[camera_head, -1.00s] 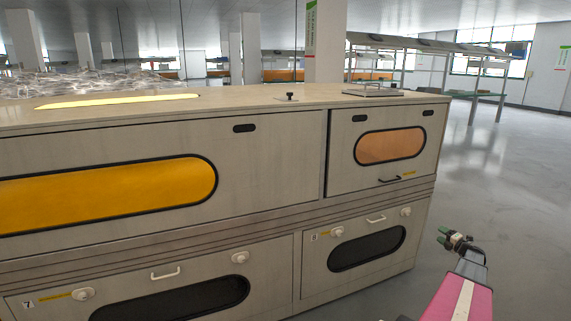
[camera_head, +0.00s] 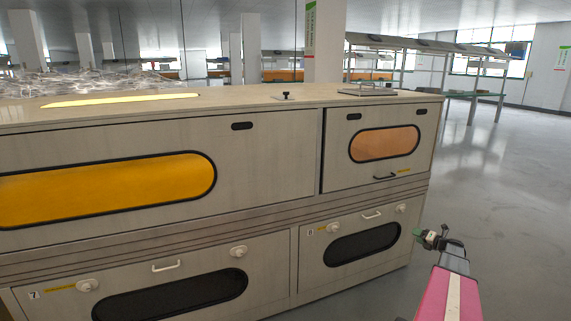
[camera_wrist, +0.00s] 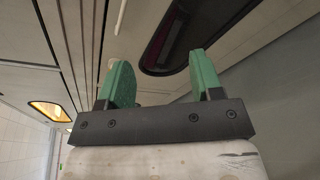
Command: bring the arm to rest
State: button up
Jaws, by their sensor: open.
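My gripper (camera_head: 419,235) is at the lower right of the head view, beside the right end of the cabinet (camera_head: 265,165). In the wrist view its two green fingers (camera_wrist: 162,82) stand apart with nothing between them. My pink arm link shows below it in the head view. The cabinet's front, with a dark oval window (camera_wrist: 172,38), lies beyond the fingers in the wrist view. Whether the gripper touches the cabinet cannot be told, but no contact shows.
The cabinet has an orange oval window (camera_head: 115,188), a smaller one at the right (camera_head: 385,143), and lower doors with white handles (camera_head: 166,267). Grey floor (camera_head: 510,200) is clear to the right. Shelved benches (camera_head: 470,60) stand farther back.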

jog(key=s+a+n+g, duration=0.35)
jog(key=a+n, duration=0.25)
jog(key=a, duration=0.5)
jog(key=s+a+n+g+h, duration=0.1)
jog(key=s+a+n+g, duration=0.25)
jog(key=a+n, duration=0.5)
jog(key=s+a+n+g, duration=0.2)
jog(key=s+a+n, duration=0.3)
jog(key=a, duration=0.8)
jog(key=s+a+r+n+g+h, duration=0.2)
jog(key=s+a+n+h, duration=0.1)
jog(key=s+a+n, duration=0.4)
jog(key=s+a+r+n+g+h, duration=0.2)
jog(key=s+a+n, duration=0.4)
jog(key=s+n, duration=0.7)
jog(key=r+n+h, duration=0.1)
jog(key=h, duration=0.1)
jog(key=shift+a+h, duration=0.3)
jog(key=shift+a, duration=0.1)
